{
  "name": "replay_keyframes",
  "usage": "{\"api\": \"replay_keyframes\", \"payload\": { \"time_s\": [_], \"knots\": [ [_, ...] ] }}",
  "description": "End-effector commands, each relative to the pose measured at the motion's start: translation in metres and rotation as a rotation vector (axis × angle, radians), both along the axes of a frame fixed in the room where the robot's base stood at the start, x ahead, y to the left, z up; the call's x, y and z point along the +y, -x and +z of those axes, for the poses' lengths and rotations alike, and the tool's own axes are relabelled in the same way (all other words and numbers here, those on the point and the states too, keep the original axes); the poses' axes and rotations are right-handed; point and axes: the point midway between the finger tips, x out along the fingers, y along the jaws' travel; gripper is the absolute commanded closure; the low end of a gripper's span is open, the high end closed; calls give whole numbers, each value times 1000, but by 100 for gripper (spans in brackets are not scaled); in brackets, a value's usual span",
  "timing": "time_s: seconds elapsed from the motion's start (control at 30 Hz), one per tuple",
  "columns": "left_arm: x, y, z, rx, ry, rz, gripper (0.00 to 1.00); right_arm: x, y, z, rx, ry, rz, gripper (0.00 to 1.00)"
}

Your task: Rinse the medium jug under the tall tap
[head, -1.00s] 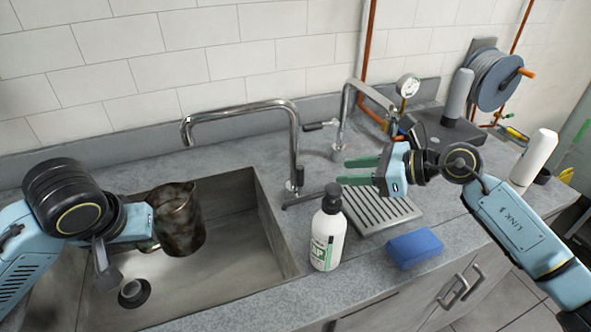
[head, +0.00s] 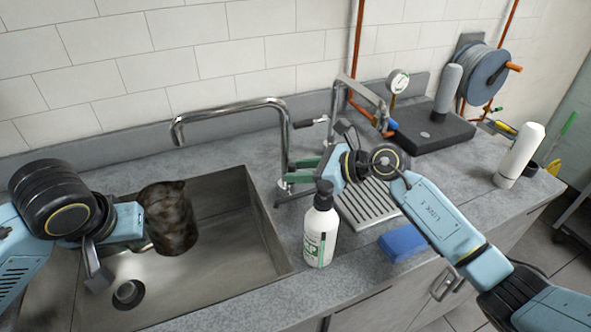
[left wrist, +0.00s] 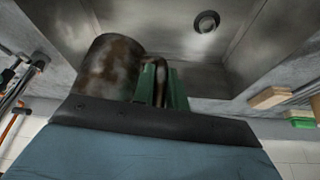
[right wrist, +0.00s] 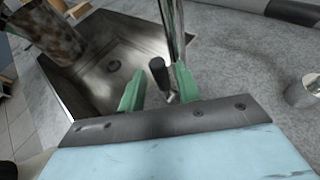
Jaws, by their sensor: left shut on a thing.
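The jug (head: 168,218), metal with brown stains, is held roughly upright over the sink basin. My left gripper (head: 148,243) is shut on its handle; the left wrist view shows the handle (left wrist: 159,75) between the green fingers (left wrist: 162,88). The tall tap (head: 287,145) stands at the sink's right rim; its spout end appears above the jug in the head view. No water shows. My right gripper (head: 304,170) is open beside the tap's column. In the right wrist view the tap's black-tipped lever (right wrist: 158,71) lies between the open fingers (right wrist: 160,88), with gaps visible.
The sink (head: 225,262) has a drain at lower left. A white pump bottle (head: 320,238) stands just in front of my right gripper. A blue sponge (head: 402,243), a drain grid (head: 362,208) and a shorter tap (head: 358,85) are to the right.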

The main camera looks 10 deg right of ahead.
Motion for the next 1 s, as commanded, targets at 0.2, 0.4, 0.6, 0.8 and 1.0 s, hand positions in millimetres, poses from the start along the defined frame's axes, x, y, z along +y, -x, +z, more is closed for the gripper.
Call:
{"api": "replay_keyframes", "payload": {
  "time_s": [0.2,0.4,0.6,0.8,1.0],
  "knots": [
    [0,0,1,-2,1,0,100,0,0,0,0,0,0,96],
    [0,0,1,-2,1,0,100,0,0,0,0,0,0,100],
    [0,0,10,-2,1,0,100,3,1,3,-5,36,0,100],
    [0,0,32,-2,1,0,100,11,2,6,-24,136,1,100],
    [0,0,38,-2,1,0,100,14,3,3,-33,180,-1,100]
  ]
}}
